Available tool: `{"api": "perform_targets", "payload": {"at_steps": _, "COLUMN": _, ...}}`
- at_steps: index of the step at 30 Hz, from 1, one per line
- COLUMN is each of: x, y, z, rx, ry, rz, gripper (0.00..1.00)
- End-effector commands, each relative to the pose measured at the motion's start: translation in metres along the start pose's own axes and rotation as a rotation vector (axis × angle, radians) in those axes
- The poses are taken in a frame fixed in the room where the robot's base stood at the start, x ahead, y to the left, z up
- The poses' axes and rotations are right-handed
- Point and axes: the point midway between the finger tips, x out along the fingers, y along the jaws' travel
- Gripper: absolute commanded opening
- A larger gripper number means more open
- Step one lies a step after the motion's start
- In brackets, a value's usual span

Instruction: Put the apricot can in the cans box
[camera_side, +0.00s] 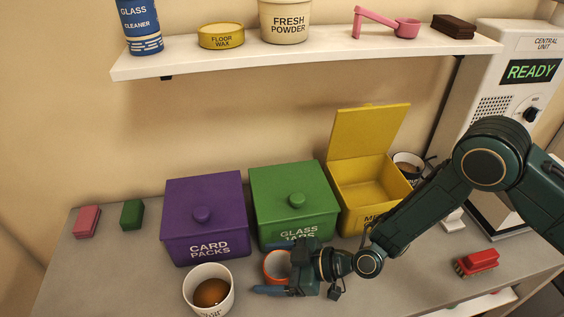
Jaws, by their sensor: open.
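An orange round container with a pale inside (274,267), which could be the apricot can, stands on the counter in front of the green box; no label on it is readable. My gripper (263,268) is open, low over the counter, with one blue finger on the far side of the orange container and one on the near side. I cannot tell whether they touch it. No box reads "cans". The yellow box (372,205) has its lid up and looks empty; its label starts with "ME" and the rest is hidden by my arm.
A purple box (205,222) marked "CARD PACKS" and a green box (293,207) marked "GLASS JARS" have lids on. A white pot (208,290) with something brown stands front left. Sponges (87,221) lie far left, a red brush (477,262) right. A shelf (300,50) hangs above.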

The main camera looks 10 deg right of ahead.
Motion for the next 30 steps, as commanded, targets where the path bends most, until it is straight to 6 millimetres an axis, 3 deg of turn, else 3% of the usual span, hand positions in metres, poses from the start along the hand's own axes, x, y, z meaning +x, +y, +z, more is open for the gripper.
{"api": "perform_targets", "payload": {"at_steps": 7, "x": -0.001, "y": 0.0, "z": -0.003, "rx": 0.0, "ry": 0.0, "rz": 0.0, "gripper": 0.82}}
{"api": "perform_targets", "payload": {"at_steps": 13, "x": -0.014, "y": 0.0, "z": -0.002, "rx": 0.001, "ry": -0.001, "rz": 0.0, "gripper": 0.82}}
{"api": "perform_targets", "payload": {"at_steps": 30, "x": -0.086, "y": 0.001, "z": -0.002, "rx": 0.003, "ry": -0.001, "rz": 0.001, "gripper": 0.82}}
